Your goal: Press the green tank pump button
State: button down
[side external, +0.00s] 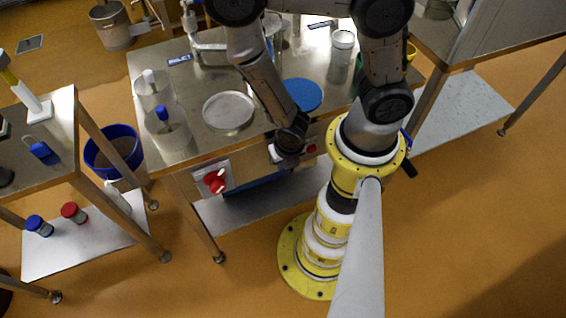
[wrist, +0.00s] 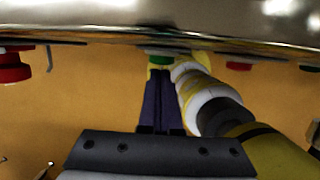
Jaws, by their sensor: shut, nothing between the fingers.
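A green button (wrist: 160,59) shows in the wrist view under the bench's front edge, at the top centre. My gripper (wrist: 159,74) is shut and empty, with its two dark blue fingers side by side. The fingertips line up with this green button and overlap it in the picture. I cannot tell whether they touch it. In the side view my wrist hangs at the bench front, and I make out no green button there. No label is readable.
A large red knob (wrist: 12,67) sits left of the fingers, and it also shows in the side view (side external: 215,181). A red button (wrist: 238,66) is to the right. The steel bench (side external: 190,95) holds clear vessels and a blue disc (side external: 302,94).

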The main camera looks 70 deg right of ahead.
jog(key=shift+w+d, duration=0.7)
jog(key=shift+w, duration=0.15)
jog(key=shift+w+r, duration=0.1)
jog(key=shift+w, duration=0.05)
jog(key=s+a, duration=0.3)
jog(key=s, duration=0.1)
jog(key=v, duration=0.9)
jog(key=shift+s, duration=0.2)
jog(key=shift+r, duration=0.15)
dwell(0.6)
